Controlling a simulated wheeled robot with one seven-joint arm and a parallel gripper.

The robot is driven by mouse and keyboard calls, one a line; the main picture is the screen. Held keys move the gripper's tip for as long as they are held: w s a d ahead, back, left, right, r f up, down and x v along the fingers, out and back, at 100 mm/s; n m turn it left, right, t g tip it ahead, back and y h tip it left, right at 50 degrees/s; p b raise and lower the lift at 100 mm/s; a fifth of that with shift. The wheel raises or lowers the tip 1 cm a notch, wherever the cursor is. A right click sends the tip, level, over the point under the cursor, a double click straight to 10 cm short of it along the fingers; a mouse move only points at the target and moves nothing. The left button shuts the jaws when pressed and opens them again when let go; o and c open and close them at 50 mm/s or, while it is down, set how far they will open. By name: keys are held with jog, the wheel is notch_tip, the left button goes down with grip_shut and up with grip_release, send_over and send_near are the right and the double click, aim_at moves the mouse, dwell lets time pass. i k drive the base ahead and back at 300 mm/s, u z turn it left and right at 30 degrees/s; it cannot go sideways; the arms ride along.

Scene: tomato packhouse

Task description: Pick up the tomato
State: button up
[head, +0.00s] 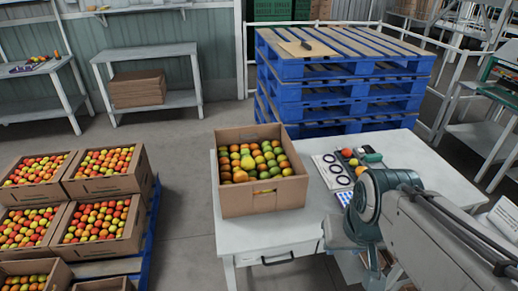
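Several round fruits in red, orange, yellow and green, which look like tomatoes, lie in an open cardboard box (262,199) on the white table (310,218). Which tomato the task means cannot be told. My arm comes in from the right and bends down over the table's front right part. My gripper itself does not show, and my arm hides part of the table.
Full cardboard crates (101,185) stand at the left. Open floor lies between these crates and the table.

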aim_at(247, 164)
jog(key=u, duration=0.35)
jog(key=i, duration=0.7)
jog(key=u, duration=1.1)
jog(key=i, duration=0.3)
jog(key=u, duration=0.3)
